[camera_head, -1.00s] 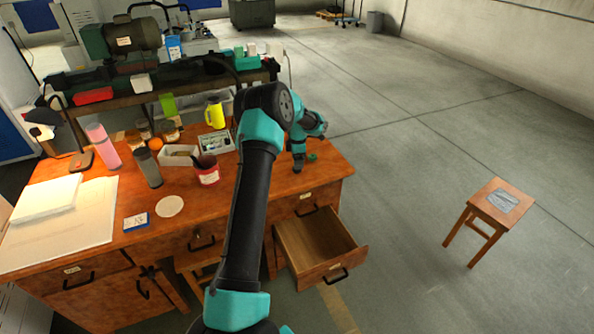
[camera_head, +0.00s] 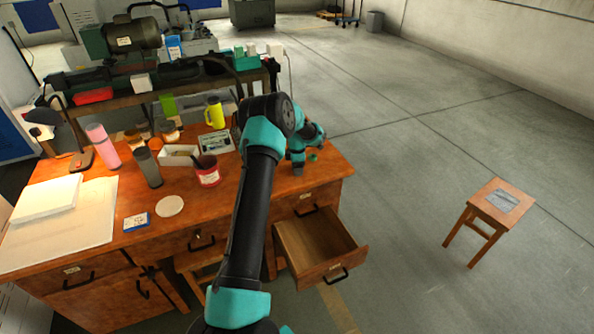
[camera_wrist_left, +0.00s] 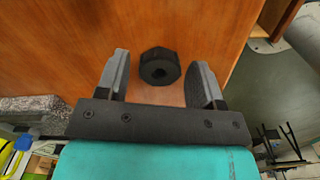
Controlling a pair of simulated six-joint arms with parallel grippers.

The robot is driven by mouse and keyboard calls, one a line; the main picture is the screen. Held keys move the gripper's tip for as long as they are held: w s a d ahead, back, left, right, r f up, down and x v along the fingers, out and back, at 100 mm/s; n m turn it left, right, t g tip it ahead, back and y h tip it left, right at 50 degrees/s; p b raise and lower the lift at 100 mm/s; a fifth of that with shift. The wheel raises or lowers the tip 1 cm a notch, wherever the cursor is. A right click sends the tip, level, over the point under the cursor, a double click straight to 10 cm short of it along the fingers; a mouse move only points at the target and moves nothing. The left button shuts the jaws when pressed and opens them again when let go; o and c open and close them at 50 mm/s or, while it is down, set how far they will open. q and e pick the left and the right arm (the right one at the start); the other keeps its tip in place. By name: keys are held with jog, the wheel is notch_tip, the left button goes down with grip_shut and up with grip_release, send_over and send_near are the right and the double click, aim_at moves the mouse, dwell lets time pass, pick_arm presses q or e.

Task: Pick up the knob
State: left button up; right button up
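My left gripper (camera_wrist_left: 160,73) is open, with one grey finger on each side of the knob and a gap to both. Whether the fingertips reach down to the desk cannot be told. In the head view my left gripper (camera_head: 298,169) points down near the desk's right end, and the knob cannot be made out there. My right gripper is not in view.
A small green round item (camera_head: 312,156) lies just right of the gripper. A drawer (camera_head: 318,250) is open in front. A stool (camera_head: 484,211) stands apart.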

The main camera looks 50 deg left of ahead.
pick_arm(q)
jog(key=c, duration=0.8)
jog(key=shift+r, duration=0.15)
jog(key=shift+r, duration=1.6)
jog(key=s+d, duration=0.3)
jog(key=d, duration=0.1)
jog(key=s+d+r, duration=0.1)
jog(key=s+d, duration=0.6)
jog(key=d, duration=0.1)
jog(key=shift+s+r, duration=0.25)
jog(key=shift+s, duration=0.05)
